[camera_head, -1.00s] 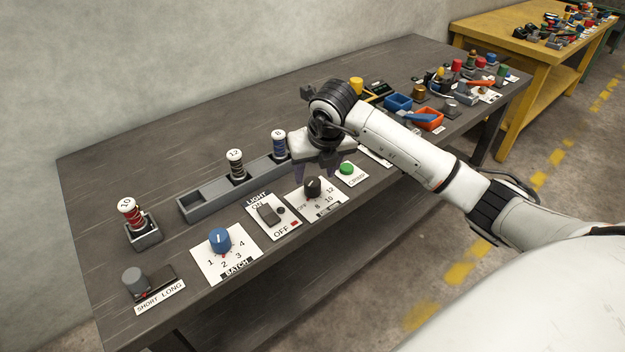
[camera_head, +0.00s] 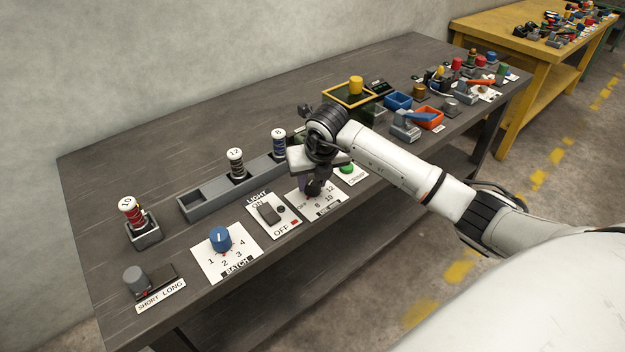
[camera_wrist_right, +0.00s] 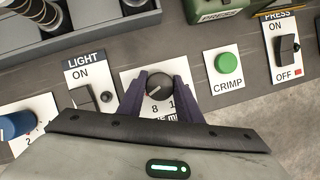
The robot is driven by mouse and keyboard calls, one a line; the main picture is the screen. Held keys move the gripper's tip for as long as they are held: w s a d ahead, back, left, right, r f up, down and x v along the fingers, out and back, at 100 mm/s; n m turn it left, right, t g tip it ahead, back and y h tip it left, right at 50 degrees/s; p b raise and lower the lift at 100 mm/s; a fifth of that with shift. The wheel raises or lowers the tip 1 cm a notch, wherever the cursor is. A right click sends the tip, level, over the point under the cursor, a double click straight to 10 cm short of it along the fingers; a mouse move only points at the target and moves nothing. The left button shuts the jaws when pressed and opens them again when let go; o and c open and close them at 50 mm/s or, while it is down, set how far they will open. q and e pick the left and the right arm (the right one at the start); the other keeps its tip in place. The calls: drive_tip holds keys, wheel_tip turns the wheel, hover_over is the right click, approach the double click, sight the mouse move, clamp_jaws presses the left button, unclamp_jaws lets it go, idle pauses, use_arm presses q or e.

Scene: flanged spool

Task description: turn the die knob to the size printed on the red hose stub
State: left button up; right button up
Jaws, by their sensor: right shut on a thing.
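The red hose stub (camera_head: 131,212) stands in a grey holder at the left of the bench, and its white top reads 10. The black die knob (camera_head: 314,188) sits on a white plate (camera_head: 318,209) with OFF, 8, 10 and 12 around it. My right gripper (camera_head: 311,182) is down at the knob. In the right wrist view its two dark fingers (camera_wrist_right: 160,84) are shut on the die knob (camera_wrist_right: 159,89), one on each side. The knob's pale mark is small, and I cannot tell which size it points to. My left gripper is not in view.
A grey rack (camera_head: 208,205) with stubs marked 12 and 8 lies behind the plates. The LIGHT switch (camera_head: 268,213) and blue BATCH knob (camera_head: 220,239) are left of the die plate. A green CRIMP button (camera_wrist_right: 229,63) is close on its right.

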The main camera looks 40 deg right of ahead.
drive_tip(key=n+y+b, duration=0.1)
drive_tip(key=n+b, duration=0.1)
drive_tip(key=n, duration=0.1)
drive_tip(key=shift+d+f+n+b, duration=0.1)
drive_tip(key=shift+n+b, duration=0.25)
drive_tip(key=shift+n, duration=0.05)
drive_tip(key=n+y+b, duration=0.2)
drive_tip(key=n, duration=0.2)
drive_tip(key=n+y+b, duration=0.1)
drive_tip(key=n, duration=0.1)
drive_tip(key=n+g+b, duration=0.1)
drive_tip(key=n, duration=0.2)
drive_tip(key=shift+y, duration=0.4)
drive_tip(key=shift+n+b, duration=0.5)
drive_tip(key=shift+n, duration=0.3)
drive_tip(key=n+g+b, duration=0.1)
drive_tip(key=n, duration=0.1)
drive_tip(key=shift+n+y, duration=0.3)
drive_tip(key=shift+y, duration=0.1)
drive_tip(key=shift+n+g, duration=0.3)
